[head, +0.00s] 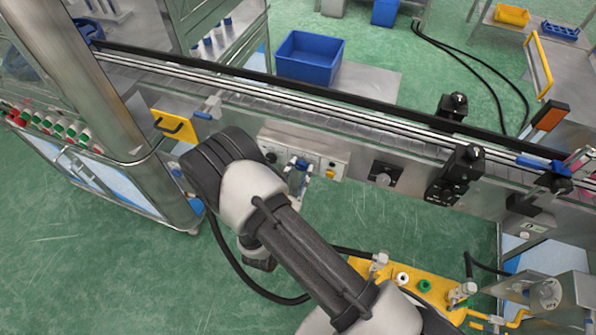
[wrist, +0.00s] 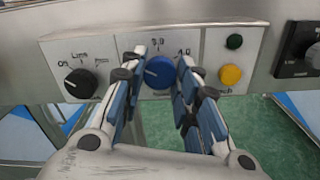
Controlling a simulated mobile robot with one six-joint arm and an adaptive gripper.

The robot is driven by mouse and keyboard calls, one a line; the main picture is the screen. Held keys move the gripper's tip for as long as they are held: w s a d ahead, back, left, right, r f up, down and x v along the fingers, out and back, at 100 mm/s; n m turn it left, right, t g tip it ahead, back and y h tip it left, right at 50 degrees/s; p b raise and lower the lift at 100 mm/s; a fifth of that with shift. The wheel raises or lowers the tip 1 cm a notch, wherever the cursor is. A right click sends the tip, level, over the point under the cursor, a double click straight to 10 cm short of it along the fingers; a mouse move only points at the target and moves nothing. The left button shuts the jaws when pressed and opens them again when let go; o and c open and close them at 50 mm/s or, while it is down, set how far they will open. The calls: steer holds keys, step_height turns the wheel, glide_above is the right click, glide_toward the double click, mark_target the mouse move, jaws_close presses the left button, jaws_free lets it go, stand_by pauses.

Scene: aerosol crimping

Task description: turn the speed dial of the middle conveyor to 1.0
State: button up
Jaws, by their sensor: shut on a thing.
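The blue speed dial (wrist: 160,72) sits on the middle white panel of the conveyor's side in the wrist view. Printed marks show above it, the right one hard to read. A pale pointer mark seems to face left, but its exact setting is unclear. My gripper (wrist: 160,76) is shut on the dial, one finger at its left side and one at its right. In the head view my gripper (head: 299,178) reaches the white control panel (head: 335,161) on the conveyor (head: 330,110); it mostly hides the dial there.
A black knob (wrist: 80,83) marked "Line" is left of the dial. Another black knob (wrist: 314,56) is at the far right. A blue bin (head: 309,57) stands behind the conveyor.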

steer(key=shift+n, duration=0.3)
steer(key=n, duration=0.5)
steer(key=shift+p, duration=0.4)
steer(key=n, duration=0.6)
steer(key=shift+p, duration=0.4)
steer(key=shift+n, duration=0.3)
steer(key=o, duration=1.1)
steer(key=shift+c, duration=0.2)
steer(key=shift+a, duration=0.1)
steer(key=v, duration=1.2)
steer(key=shift+r, duration=0.1)
